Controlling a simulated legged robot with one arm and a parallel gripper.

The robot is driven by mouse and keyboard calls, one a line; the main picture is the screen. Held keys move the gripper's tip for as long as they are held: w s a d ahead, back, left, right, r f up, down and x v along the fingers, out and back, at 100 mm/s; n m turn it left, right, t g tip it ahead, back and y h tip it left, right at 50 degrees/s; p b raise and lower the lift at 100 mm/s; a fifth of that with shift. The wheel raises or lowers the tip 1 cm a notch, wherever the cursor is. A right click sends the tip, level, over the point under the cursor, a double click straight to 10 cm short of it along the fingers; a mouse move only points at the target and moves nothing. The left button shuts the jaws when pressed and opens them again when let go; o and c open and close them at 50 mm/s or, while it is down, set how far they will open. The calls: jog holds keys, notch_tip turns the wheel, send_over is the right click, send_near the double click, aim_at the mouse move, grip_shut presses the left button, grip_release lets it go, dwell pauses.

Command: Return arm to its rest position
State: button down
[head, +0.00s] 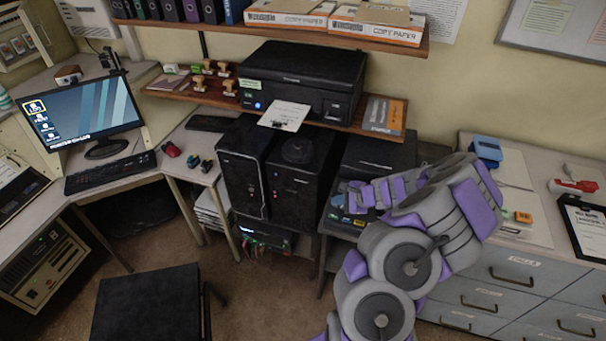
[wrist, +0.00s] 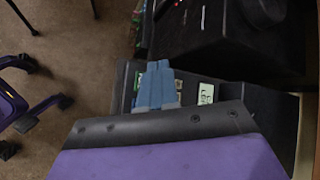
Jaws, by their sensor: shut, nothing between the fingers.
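My arm, grey with purple panels, rises at the lower right of the head view and bends left. My gripper (head: 350,195) is at its left end, over the dark equipment on the low stand right of the black computer towers. In the wrist view the blue-grey fingers of my gripper (wrist: 158,68) lie together with nothing between them. They are over a black device with a pale greenish label (wrist: 206,94). Whether they touch it I cannot tell.
A black printer (head: 302,78) sits on a wooden shelf (head: 388,132) just above and behind my gripper. Black computer towers (head: 243,172) stand to its left. A grey drawer cabinet (head: 520,278) is at the right, and a black chair seat (head: 148,305) at lower left.

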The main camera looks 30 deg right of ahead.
jog(key=w+a+r+n+g+y, duration=0.25)
jog(key=a+r+n, duration=0.45)
jog(key=a+r, duration=0.7)
jog(key=s+a+r+n+g+y, duration=0.1)
jog(key=s+a+r+n, duration=0.25)
jog(key=a, duration=0.45)
jog(key=s+a+r+n+g+y, duration=0.1)
jog(key=s+a+r+n+g, duration=0.2)
jog(key=a, duration=0.5)
jog(key=s+a+r+n+g+h, duration=0.1)
jog(key=s+a+r+n+h, duration=0.15)
jog(key=s, duration=0.35)
jog(key=s+a+r+n+g+h, duration=0.1)
jog(key=s+a+n, duration=0.2)
jog(key=s, duration=0.4)
jog(key=s+d+n+g+h, duration=0.2)
jog(key=s+d+n+h, duration=0.1)
jog(key=s, duration=1.2)
jog(key=shift+s+d+r+n+h, duration=0.15)
jog(key=shift+d+r+n+h, duration=0.25)
jog(key=shift+d+h, duration=0.3)
